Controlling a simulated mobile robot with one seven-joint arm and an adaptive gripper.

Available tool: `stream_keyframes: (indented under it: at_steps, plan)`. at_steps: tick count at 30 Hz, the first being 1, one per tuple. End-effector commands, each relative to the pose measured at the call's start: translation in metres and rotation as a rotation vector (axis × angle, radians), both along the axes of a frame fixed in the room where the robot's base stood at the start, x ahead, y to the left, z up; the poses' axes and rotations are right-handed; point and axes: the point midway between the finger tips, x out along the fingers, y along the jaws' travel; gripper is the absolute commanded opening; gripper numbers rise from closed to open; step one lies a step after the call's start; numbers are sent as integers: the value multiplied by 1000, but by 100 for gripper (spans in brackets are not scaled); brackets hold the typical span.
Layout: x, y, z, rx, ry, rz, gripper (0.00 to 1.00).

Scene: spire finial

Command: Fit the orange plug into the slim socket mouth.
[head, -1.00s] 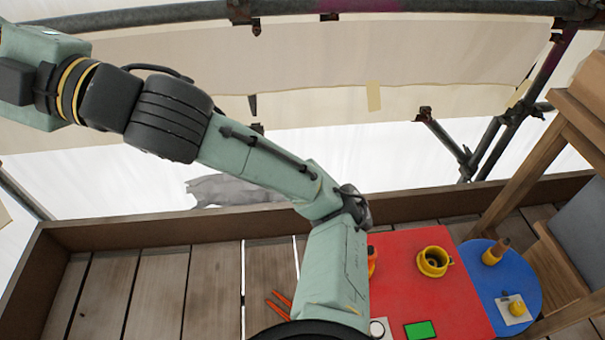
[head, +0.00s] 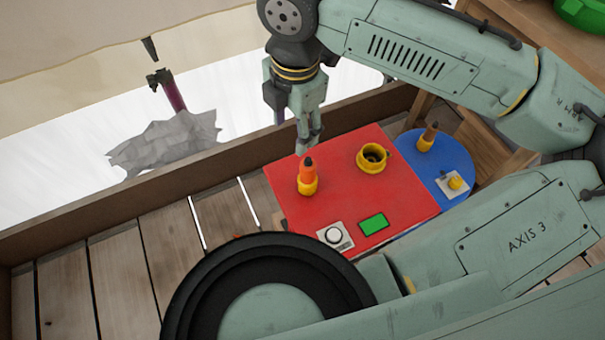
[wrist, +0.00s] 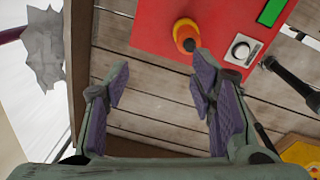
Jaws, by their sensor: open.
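An orange plug (head: 306,173) with a dark tip stands upright in a yellow collar (head: 308,187) on the red tabletop; it also shows in the wrist view (wrist: 184,30), just beyond the right finger. A wide yellow cup-like socket (head: 373,161) with a dark opening stands to its right. A brown-orange peg (head: 429,134) stands in a yellow base on the blue round top. I cannot tell which opening is the slim socket mouth. My gripper (head: 308,143) is open and empty, near the red top's back edge behind the plug; both fingers (wrist: 160,78) show apart in the wrist view.
The red top (head: 340,210) also bears a green panel (head: 373,224) and a white dial (head: 334,236). A yellow knob (head: 455,183) on a white plate sits on the blue top (head: 410,150). A wooden edge board (head: 130,205) runs behind. My arm covers the right foreground.

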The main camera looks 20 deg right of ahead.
Motion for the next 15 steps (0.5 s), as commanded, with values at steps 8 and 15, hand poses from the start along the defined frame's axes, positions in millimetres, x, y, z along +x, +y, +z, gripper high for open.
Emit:
stream_keyframes:
  at_steps: [8,15]
  plan:
    - [-22,-24,-25,-31,84,-35,51]
    - [-21,-23,-57,-30,79,-33,51]
